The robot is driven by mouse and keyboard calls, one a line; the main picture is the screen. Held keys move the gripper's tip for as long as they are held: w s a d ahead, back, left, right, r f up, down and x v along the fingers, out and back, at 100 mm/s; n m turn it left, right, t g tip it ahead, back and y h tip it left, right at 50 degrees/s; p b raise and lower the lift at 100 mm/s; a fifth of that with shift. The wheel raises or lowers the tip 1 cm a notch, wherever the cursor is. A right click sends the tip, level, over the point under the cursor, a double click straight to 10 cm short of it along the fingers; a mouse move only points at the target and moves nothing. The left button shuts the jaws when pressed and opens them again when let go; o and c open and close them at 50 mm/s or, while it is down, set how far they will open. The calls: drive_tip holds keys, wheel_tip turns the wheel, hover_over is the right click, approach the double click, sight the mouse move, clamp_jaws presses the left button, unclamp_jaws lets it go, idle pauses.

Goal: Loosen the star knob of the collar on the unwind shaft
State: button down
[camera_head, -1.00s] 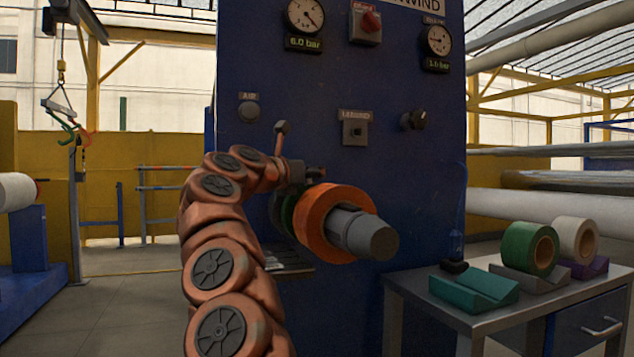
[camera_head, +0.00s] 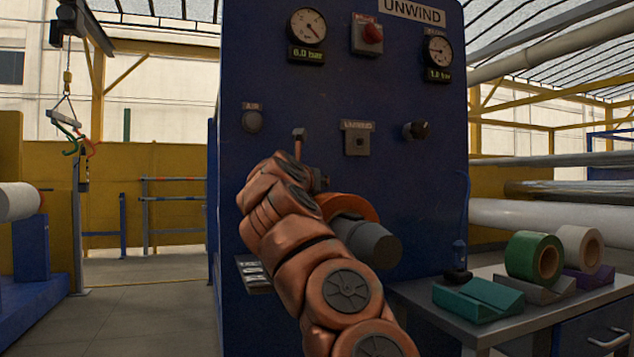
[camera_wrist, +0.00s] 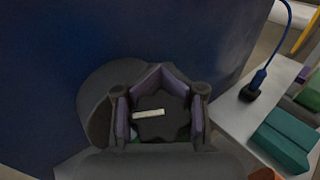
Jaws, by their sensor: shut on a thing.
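In the wrist view my gripper (camera_wrist: 160,115) has its purple-lined fingers shut around the dark star knob (camera_wrist: 165,122), which bears a pale bar mark. The grey collar (camera_wrist: 105,80) shows behind and beside the fingers. In the head view the unwind shaft (camera_head: 368,241) has a grey end and carries an orange ring (camera_head: 345,205).
The blue unwind panel (camera_head: 340,105) stands close behind the shaft, with gauges, a red button (camera_head: 372,33) and a black knob (camera_head: 415,130). At right a grey table (camera_head: 440,305) holds a teal cradle (camera_head: 478,298), a green roll (camera_head: 533,256) and a white roll (camera_head: 580,247).

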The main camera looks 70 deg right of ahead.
drive_tip(key=shift+w+a+t, duration=0.1)
drive_tip(key=shift+w+t, duration=0.15)
drive_tip(key=shift+t, duration=0.05)
drive_tip(key=c, duration=0.9)
unclamp_jaws()
drive_tip(key=shift+s, duration=0.1)
drive_tip(key=shift+g, duration=0.5)
drive_tip(key=shift+s+m+g, duration=0.15)
drive_tip(key=shift+m+g, duration=0.25)
drive_tip(key=shift+m+g, duration=0.6)
drive_tip(key=shift+g, duration=0.4)
drive_tip(key=shift+s+m+g, duration=0.2)
drive_tip(key=shift+m+g, duration=0.1)
drive_tip(key=shift+g, duration=0.1)
